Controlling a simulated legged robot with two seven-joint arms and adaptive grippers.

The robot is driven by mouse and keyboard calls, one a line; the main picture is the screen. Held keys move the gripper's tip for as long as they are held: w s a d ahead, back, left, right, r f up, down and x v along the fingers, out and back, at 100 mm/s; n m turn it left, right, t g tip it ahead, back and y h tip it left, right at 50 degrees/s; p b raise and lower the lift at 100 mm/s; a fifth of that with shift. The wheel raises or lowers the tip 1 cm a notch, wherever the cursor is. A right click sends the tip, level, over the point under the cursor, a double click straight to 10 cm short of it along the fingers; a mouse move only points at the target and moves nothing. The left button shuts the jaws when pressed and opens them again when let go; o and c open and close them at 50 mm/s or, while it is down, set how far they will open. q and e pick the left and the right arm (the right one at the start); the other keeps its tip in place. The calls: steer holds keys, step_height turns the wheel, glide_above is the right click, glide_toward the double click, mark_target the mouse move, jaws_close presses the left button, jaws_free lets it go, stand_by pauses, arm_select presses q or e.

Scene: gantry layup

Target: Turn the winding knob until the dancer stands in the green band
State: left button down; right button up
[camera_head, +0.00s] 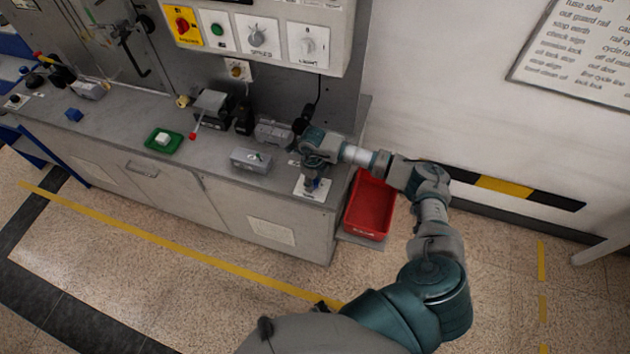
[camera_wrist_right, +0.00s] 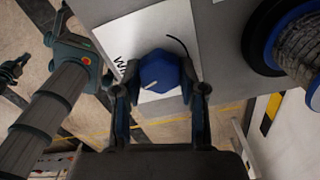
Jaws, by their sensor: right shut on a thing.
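The blue winding knob (camera_wrist_right: 168,70) sits on a white label plate (camera_wrist_right: 128,32) near the bench corner, with a pale pointer line on its face. A black curved mark is printed beside it. My right gripper (camera_wrist_right: 163,88) is shut on the knob, one finger on each side. In the head view my right gripper (camera_head: 314,182) reaches down over the white plate (camera_head: 308,193) at the bench's right end, and it mostly hides the knob. I cannot make out the dancer or the green band in either view.
A spool of grey cord (camera_wrist_right: 302,48) stands close to the right of the gripper. A red bin (camera_head: 370,204) is beside the bench end. A grey box (camera_head: 251,160), a green tray (camera_head: 164,141) and a blue block (camera_head: 73,115) sit on the bench. The control panel (camera_head: 257,35) overhangs behind.

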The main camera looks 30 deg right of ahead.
steer(key=shift+w+a+r+m, duration=0.1)
steer(key=shift+w+r+m, duration=0.1)
steer(key=shift+m, duration=0.55)
steer(key=shift+w+r+m, duration=0.15)
steer(key=shift+m, duration=0.6)
steer(key=o, duration=1.1)
steer(key=shift+c, duration=0.2)
steer(key=shift+o, duration=0.4)
steer(key=shift+f, duration=0.2)
steer(key=shift+s, duration=0.1)
step_height(320, 180, up, 12)
